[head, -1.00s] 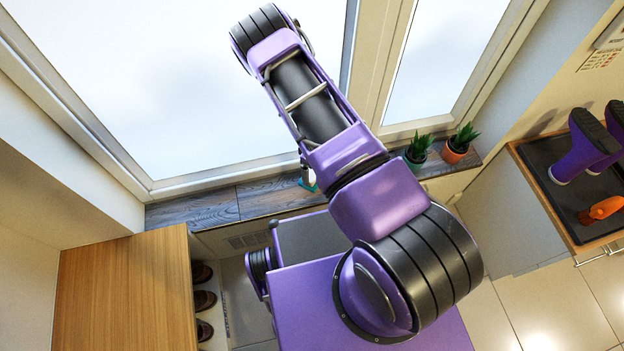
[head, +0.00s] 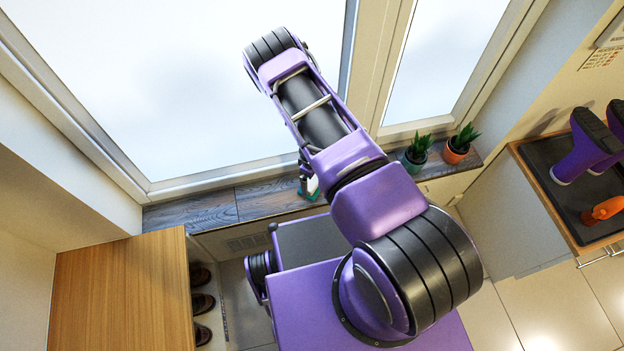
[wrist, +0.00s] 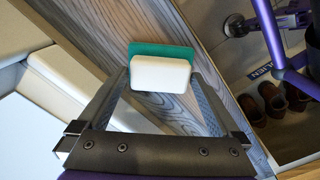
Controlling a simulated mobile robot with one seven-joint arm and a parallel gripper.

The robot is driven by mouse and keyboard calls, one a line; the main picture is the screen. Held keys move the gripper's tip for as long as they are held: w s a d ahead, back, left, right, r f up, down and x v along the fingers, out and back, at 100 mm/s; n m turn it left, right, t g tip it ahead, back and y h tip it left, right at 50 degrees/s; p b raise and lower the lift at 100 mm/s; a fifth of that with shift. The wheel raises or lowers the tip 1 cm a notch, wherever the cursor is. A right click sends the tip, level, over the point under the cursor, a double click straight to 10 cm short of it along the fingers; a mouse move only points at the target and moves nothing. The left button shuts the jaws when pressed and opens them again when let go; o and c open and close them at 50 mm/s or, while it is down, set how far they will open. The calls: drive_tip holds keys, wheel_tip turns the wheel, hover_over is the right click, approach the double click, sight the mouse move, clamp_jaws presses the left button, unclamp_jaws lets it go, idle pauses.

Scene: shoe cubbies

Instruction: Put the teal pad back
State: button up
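The teal pad (wrist: 160,49) has a white block-shaped back (wrist: 160,75) facing the wrist camera. My gripper (wrist: 160,77) has one finger on each side of the white back, and the fingers look closed on it. In the head view the pad (head: 313,188) shows small at the end of my gripper (head: 307,182), over the front edge of the dark wooden window sill (head: 210,209). My arm covers part of the sill there. I cannot tell whether the pad touches the sill.
Two potted plants (head: 416,154) (head: 460,143) stand on the sill to the right. A wooden cabinet (head: 120,290) with dark shoes (head: 202,304) is at lower left. A dark tray (head: 545,155) with purple boots and an orange item is at right. The window is close behind the sill.

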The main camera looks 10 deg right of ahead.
sight(312, 182)
drive_tip(key=shift+r, duration=0.1)
wheel_tip(312, 182, up, 12)
drive_tip(key=p, duration=0.3)
idle(0.6)
